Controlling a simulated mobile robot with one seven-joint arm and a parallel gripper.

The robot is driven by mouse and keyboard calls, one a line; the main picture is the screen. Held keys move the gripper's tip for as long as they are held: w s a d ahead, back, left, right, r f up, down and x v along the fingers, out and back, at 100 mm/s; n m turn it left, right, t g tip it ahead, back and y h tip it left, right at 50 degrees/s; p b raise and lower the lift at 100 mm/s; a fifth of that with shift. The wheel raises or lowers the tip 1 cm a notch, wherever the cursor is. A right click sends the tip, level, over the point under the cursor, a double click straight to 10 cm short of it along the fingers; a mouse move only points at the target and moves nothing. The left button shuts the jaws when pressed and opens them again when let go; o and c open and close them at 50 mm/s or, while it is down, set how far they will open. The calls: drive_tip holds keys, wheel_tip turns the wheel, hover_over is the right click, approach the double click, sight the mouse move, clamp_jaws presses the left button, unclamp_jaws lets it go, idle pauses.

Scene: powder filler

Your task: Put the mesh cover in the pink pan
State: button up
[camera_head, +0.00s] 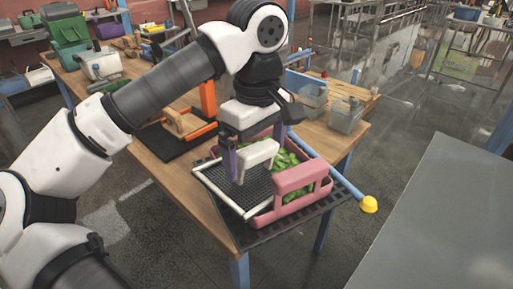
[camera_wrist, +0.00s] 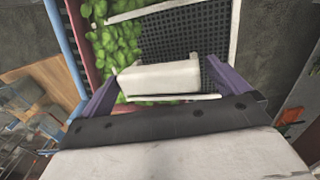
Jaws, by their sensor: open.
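The mesh cover (camera_head: 237,192) has a black mesh, a white frame and a white block handle. It lies over the left part of the pink pan (camera_head: 296,183), with its left frame edge reaching past the pan's left side. Whether it is fully seated cannot be told. Green leaves (camera_head: 284,161) show in the pan beside it. My gripper (camera_head: 254,158) is open over the cover, its purple fingers on either side of the handle. The wrist view shows the handle (camera_wrist: 160,77) between the fingers, with the mesh and leaves beyond. Contact with the handle is unclear.
The pan stands on a black mat (camera_head: 262,238) at the wooden table's near corner. A blue rod with a yellow end (camera_head: 369,204) lies beside it. Clear bins (camera_head: 346,114) stand behind, and an orange-handled tool (camera_head: 207,100) is to the left. A grey surface (camera_head: 440,220) is at right.

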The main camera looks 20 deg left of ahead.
sight(257, 146)
wheel_tip(257, 146, up, 13)
drive_tip(key=p, duration=0.8)
drive_tip(key=shift+f, duration=0.2)
idle(0.6)
